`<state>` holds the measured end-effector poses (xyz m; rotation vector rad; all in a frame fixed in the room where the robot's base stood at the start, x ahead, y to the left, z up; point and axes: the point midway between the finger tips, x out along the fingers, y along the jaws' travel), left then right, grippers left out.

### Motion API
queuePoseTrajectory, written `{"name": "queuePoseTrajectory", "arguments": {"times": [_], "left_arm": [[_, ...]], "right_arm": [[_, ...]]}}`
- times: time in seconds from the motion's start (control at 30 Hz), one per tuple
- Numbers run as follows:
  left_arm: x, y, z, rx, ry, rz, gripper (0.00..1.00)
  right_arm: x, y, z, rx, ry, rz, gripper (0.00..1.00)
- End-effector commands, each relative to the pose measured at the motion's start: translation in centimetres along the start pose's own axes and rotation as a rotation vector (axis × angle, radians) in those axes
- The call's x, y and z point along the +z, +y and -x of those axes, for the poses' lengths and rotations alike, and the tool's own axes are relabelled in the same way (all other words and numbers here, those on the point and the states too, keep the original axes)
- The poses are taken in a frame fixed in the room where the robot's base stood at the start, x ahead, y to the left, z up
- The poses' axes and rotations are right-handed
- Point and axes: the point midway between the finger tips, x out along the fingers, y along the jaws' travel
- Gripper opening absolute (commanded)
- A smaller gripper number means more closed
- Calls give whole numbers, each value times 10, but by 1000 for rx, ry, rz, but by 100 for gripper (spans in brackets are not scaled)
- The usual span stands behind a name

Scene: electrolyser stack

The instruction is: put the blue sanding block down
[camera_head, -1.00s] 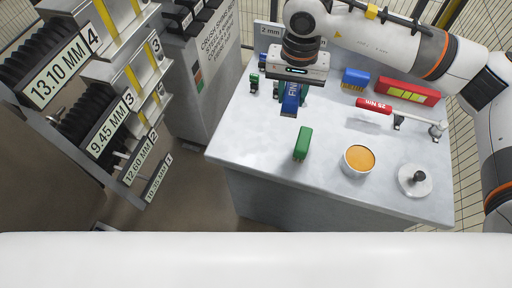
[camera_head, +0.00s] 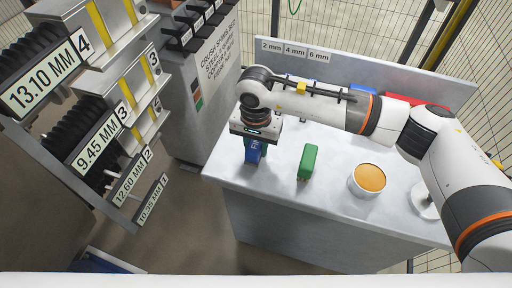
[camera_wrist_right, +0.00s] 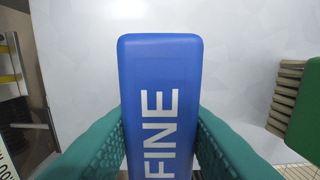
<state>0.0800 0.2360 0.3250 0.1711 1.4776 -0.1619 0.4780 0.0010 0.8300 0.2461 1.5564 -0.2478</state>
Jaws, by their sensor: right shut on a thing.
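The blue sanding block (camera_head: 254,151) is in my right gripper (camera_head: 252,150) over the left part of the grey table. In the right wrist view the block (camera_wrist_right: 160,95) shows the word FINE and sits between the two green fingers of the gripper (camera_wrist_right: 160,140), which are shut on it. The pale table top shows beyond the block; I cannot tell whether the block touches it. My left gripper does not show in either view.
A green block (camera_head: 308,162) stands to the right of the held block, with a bowl of orange material (camera_head: 367,180) further right. The table (camera_head: 278,187) is bare in front of the gripper. Stacked plates with labels (camera_head: 100,140) stand at the left.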

Motion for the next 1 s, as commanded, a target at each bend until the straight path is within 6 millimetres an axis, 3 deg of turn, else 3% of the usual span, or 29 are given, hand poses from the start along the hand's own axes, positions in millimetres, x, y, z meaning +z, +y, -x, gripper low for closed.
{"name": "queuePoseTrajectory", "arguments": {"times": [0.13,0.73,0.77,0.8,0.9,1.0], "left_arm": [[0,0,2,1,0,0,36],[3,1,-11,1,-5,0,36],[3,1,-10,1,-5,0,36],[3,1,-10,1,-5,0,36],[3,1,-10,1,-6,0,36],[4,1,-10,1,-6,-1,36]], "right_arm": [[0,0,-17,-1,1,-1,4],[0,0,-28,-1,1,1,4],[-1,0,-27,-1,1,0,35],[-1,-1,-27,-3,2,0,42],[-1,-2,-28,-6,4,0,54],[-2,-3,-30,-11,5,-1,54]]}}
